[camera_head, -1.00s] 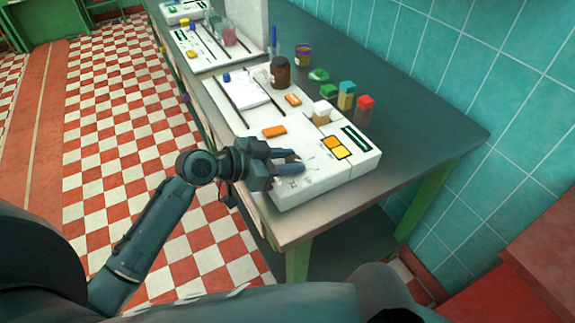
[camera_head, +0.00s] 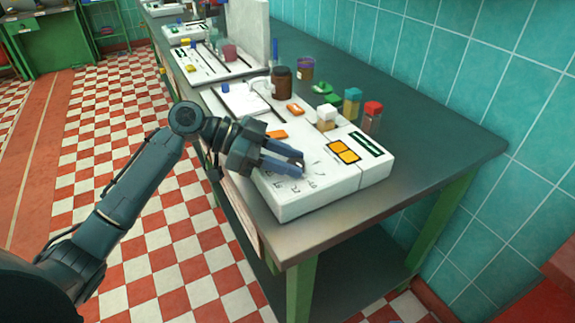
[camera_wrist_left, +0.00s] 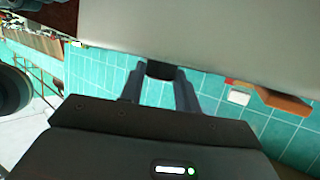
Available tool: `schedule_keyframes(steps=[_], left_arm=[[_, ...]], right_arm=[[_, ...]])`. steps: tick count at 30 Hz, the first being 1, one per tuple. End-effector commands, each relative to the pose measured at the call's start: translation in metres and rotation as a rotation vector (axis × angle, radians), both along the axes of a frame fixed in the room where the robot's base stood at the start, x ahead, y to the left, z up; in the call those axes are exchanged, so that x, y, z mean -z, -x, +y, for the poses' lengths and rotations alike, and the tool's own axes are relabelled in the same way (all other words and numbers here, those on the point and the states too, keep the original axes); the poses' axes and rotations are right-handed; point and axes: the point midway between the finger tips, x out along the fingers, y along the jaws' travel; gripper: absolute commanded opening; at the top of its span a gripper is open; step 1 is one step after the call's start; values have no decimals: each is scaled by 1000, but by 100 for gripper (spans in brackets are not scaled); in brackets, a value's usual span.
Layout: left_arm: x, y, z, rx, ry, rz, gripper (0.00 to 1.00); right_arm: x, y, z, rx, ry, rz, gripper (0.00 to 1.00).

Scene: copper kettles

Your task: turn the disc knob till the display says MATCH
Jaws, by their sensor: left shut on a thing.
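The white console (camera_head: 300,203) lies on the near end of the bench. My left gripper (camera_head: 301,162) is low over its near part, beside printed marks. The wrist view shows the left fingers (camera_wrist_left: 158,88) shut on a dark disc knob (camera_wrist_left: 161,70) under the pale console edge. In the head view the knob is hidden by the fingers. Two yellow-orange swatches (camera_head: 343,151) sit side by side to the right of the gripper. The dark display strip (camera_head: 369,144) is beyond them; its text is too small to read. My right gripper is not in view.
Jars with red (camera_head: 373,117), teal (camera_head: 351,104) and white (camera_head: 326,117) tops stand behind the swatches. The bench's right side (camera_head: 440,140) is clear.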

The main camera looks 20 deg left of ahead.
Motion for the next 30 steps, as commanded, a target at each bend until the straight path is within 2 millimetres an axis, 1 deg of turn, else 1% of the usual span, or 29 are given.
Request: schedule_keyframes(steps=[12,13,18,21,27,30], left_arm=[[-1,0,0,6,1,1,10],[-1,0,0,6,1,1,34],[-1,0,0,6,1,1,48],[0,0,0,6,0,0,54],[0,0,0,6,0,0,54],[-2,0,4,5,-1,1,54]], right_arm=[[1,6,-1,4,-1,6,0],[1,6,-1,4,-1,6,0],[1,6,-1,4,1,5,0],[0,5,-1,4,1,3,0],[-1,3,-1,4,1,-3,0],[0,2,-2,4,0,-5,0]])
